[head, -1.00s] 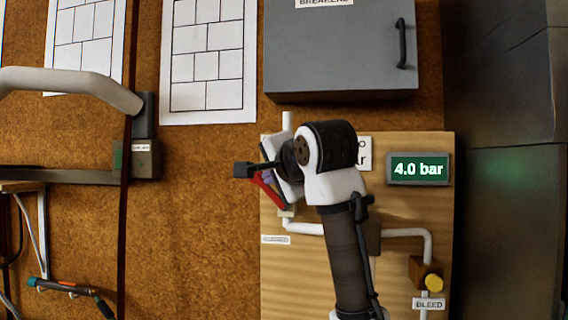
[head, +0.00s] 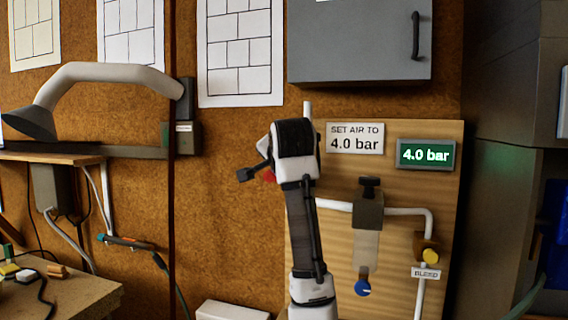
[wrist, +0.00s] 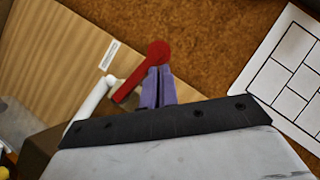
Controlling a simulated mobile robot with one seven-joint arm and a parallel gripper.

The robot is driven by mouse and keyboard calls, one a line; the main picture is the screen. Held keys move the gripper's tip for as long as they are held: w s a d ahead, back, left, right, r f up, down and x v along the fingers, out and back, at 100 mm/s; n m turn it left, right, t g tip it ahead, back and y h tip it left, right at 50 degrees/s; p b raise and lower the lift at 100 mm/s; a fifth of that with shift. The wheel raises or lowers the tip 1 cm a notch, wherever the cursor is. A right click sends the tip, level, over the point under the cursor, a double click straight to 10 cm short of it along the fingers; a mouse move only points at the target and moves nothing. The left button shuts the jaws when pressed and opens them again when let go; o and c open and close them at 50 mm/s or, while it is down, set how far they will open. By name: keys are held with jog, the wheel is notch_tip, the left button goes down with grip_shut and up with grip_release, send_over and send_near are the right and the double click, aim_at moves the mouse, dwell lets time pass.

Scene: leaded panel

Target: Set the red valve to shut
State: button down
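The red valve lever (wrist: 158,53) shows in the wrist view as a bar with a rounded end, slanting down-left toward a white pipe (wrist: 96,99). In the head view only a bit of red (head: 268,176) shows beside my arm. My gripper (wrist: 158,70) has two purple fingers close together with only a thin gap. Their tips are at the lever's rounded end; I see nothing clearly held between them, and cannot tell whether they touch it. In the head view my wrist hides the fingers and most of the valve.
The wooden panel (head: 445,210) carries a "SET AIR TO 4.0 bar" label (head: 355,138), a green display (head: 426,154) reading 4.0 bar, a regulator with a blue knob (head: 362,288) and a yellow bleed knob (head: 431,255). A grey cabinet (head: 355,40) hangs above.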

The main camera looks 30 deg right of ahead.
jog(key=shift+w+a+f, duration=0.1)
jog(key=shift+w+f, duration=0.15)
jog(key=shift+f, duration=0.05)
dwell(0.4)
jog(key=shift+r, duration=0.15)
